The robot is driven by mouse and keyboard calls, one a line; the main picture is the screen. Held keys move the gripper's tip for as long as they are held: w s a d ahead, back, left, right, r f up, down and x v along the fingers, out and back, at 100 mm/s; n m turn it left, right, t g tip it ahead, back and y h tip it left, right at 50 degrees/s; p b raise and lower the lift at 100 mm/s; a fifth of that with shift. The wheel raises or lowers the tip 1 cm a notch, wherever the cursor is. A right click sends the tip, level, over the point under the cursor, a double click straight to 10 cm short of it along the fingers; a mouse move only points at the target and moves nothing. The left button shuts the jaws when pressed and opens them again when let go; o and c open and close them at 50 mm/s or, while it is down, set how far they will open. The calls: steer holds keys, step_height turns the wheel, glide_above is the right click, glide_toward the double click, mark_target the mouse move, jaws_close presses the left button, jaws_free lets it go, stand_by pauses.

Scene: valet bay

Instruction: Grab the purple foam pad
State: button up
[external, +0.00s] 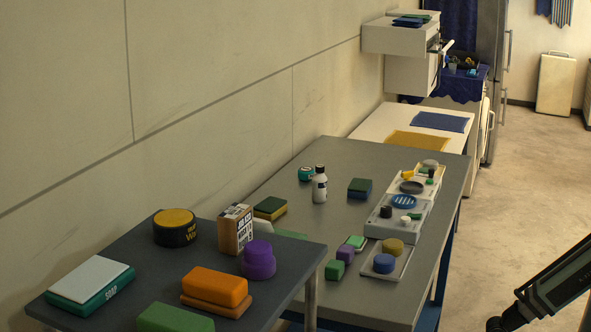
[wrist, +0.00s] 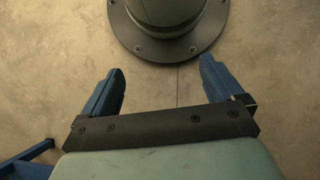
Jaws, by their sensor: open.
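A purple round pad (external: 258,257), which looks like a stack of two discs, stands on the near dark table beside a small printed box. No purple thing shows in the wrist view.
The near table (external: 120,262) also holds a yellow-topped tin (external: 175,227), orange sponges (external: 214,287), a green pad (external: 174,318) and a soap box (external: 90,288). The grey table (external: 345,210) bears a bottle (external: 319,188), sponges and trays. A wall runs along the left.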

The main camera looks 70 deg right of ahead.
steer(key=w+a+r+n+t+h, duration=0.2)
steer(key=w+a+n, duration=0.3)
steer(key=w+a, duration=0.5)
steer(key=w+a+r+n+t+h, duration=0.2)
steer(key=w+a+n, duration=0.4)
steer(key=w+a, duration=0.5)
steer(key=w+a+r+n+t, duration=0.15)
steer(key=a+r, duration=0.25)
steer(key=a, duration=0.5)
steer(key=s+a+r+n+t+h, duration=0.1)
steer(key=a+r+n, duration=0.3)
steer(key=a, duration=0.6)
steer(key=w+a+r+n+t, duration=0.1)
steer(key=a+r+t, duration=0.1)
steer(key=a+r, duration=0.5)
steer(key=w+a+r+n+t, duration=0.25)
steer(key=w+a+r, duration=0.25)
steer(key=a+r, duration=0.7)
step_height(320, 180, up, 51)
steer(key=m+g+y, duration=0.1)
steer(key=m+y, duration=0.8)
steer(key=m, duration=0.4)
glide_above(261, 245)
steer(key=s+d, duration=0.3)
steer(key=x, duration=1.3)
steer(key=shift+s+f, duration=0.2)
steer(key=shift+f, duration=0.1)
steer(key=c, duration=1.1)
